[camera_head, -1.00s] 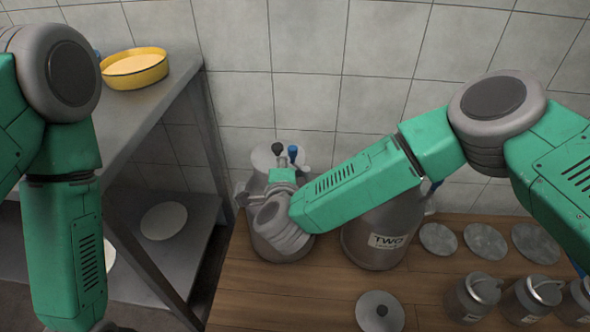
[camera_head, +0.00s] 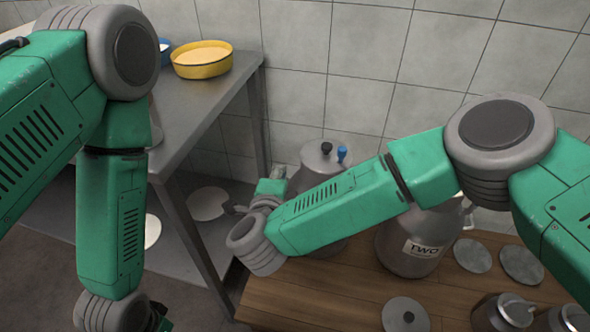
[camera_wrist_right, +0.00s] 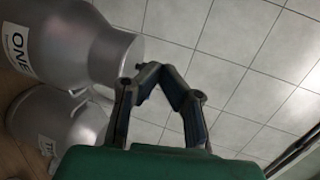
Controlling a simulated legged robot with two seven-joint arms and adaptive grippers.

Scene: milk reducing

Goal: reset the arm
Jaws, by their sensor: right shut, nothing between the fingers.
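My right arm reaches across the head view above the wooden counter (camera_head: 310,292). My right gripper (camera_wrist_right: 160,72) is shut and empty in the right wrist view, its two dark fingers meeting at the tips against the tiled wall. In the head view the wrist hangs in front of a grey milk can with a lid (camera_head: 325,160) and hides part of it. My left arm hangs down at the left of the head view; its gripper is below the picture edge.
A can labelled TWO (camera_head: 405,255) stands right of the first can. A can labelled ONE (camera_wrist_right: 70,45) is close in the wrist view. A metal shelf (camera_head: 200,105) holds a yellow bowl (camera_head: 202,62).

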